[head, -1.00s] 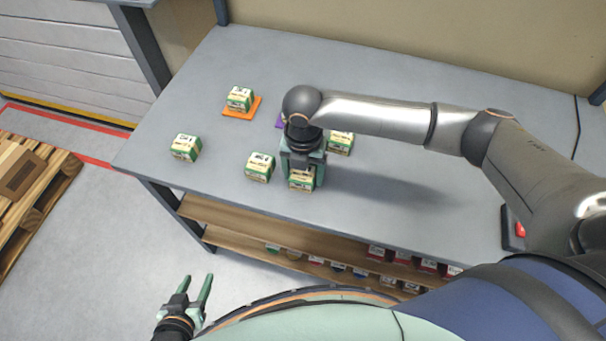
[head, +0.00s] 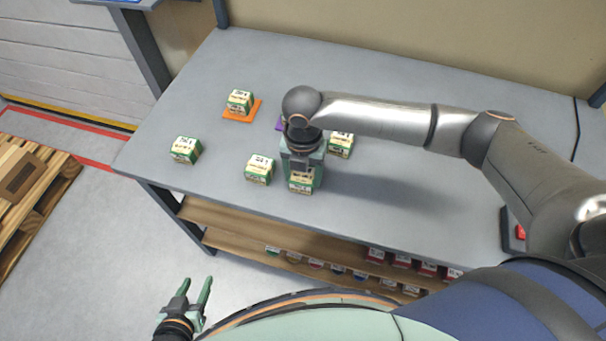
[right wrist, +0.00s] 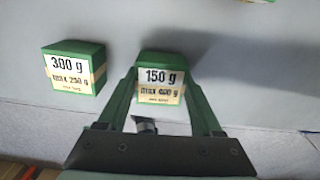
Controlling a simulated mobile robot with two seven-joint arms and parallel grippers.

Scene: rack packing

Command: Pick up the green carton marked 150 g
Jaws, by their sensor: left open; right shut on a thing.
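The green carton marked 150 g (right wrist: 161,77) is between the fingers of my right gripper (right wrist: 165,100) in the right wrist view. The fingers press on its two sides, and its white label faces the camera. In the head view the same carton (head: 301,187) is at the table's front edge area, partly hidden under my right gripper (head: 301,170), which points down over it. I cannot tell whether it is clear of the table. My left gripper (head: 197,292) is open and empty, in front of the table and low at the left.
A carton marked 300 g (right wrist: 73,70) stands close to the left of the held one. Other green cartons stand at the left (head: 186,150), behind my right gripper (head: 341,145), and on an orange mat (head: 238,113). Below is a shelf (head: 235,232) with small boxes.

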